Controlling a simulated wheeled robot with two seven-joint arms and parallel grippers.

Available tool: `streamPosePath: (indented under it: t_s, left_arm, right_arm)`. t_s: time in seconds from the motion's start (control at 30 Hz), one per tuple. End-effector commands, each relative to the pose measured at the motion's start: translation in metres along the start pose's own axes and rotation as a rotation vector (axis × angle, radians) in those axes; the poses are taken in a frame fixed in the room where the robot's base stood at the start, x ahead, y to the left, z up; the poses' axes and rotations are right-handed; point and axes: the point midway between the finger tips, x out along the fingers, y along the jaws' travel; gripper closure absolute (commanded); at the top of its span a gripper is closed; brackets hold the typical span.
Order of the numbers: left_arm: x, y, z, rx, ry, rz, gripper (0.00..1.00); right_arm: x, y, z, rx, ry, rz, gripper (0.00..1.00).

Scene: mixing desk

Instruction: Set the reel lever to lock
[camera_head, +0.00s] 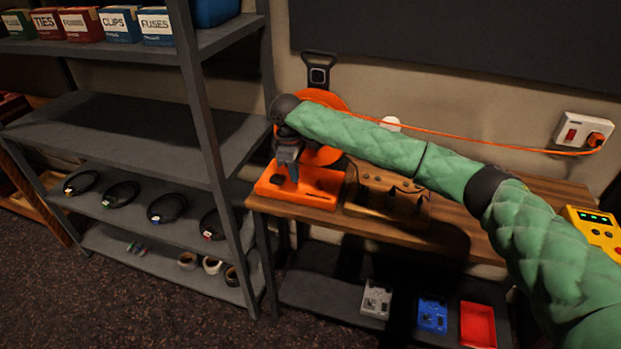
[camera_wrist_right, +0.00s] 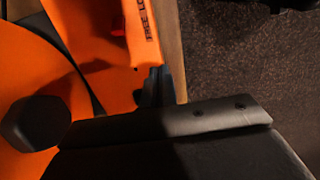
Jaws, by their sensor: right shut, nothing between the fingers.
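The cable reel is an orange disc (camera_head: 335,101) standing on an orange base (camera_head: 325,183) at the left end of the wooden desk. In the right wrist view the disc (camera_wrist_right: 20,70) fills the left, with a black knob (camera_wrist_right: 36,122) on it. The orange base (camera_wrist_right: 137,35) there carries small lettering, only partly readable. My right gripper (camera_head: 293,171) is shut and empty, pointing down over the left part of the base. It hides part of the base. I cannot make out the lever or its setting. My left gripper is not in view.
A brown wooden holder (camera_head: 385,190) stands right of the reel base. A grey shelf rack (camera_head: 212,155) rises close on the left. An orange cable (camera_head: 470,139) runs from the reel to a wall socket (camera_head: 583,131). A yellow device (camera_head: 597,228) sits at the right.

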Motion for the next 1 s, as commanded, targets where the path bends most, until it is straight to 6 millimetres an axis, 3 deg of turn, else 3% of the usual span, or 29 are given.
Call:
streamPosePath:
  t_s: [0.2, 0.4, 0.8, 1.0]
  left_arm:
    - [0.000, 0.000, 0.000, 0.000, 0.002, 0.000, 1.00]
    - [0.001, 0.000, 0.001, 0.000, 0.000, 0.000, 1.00]
    - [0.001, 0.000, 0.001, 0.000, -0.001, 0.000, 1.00]
    - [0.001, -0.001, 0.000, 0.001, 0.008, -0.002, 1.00]
  right_arm:
    - [-0.034, 0.030, 0.016, 0.019, -0.051, 0.017, 1.00]
    - [-0.048, 0.042, 0.023, 0.029, -0.073, 0.020, 1.00]
    - [-0.051, 0.043, 0.025, 0.031, -0.075, 0.020, 1.00]
    - [-0.042, 0.044, 0.025, 0.031, -0.075, 0.019, 1.00]
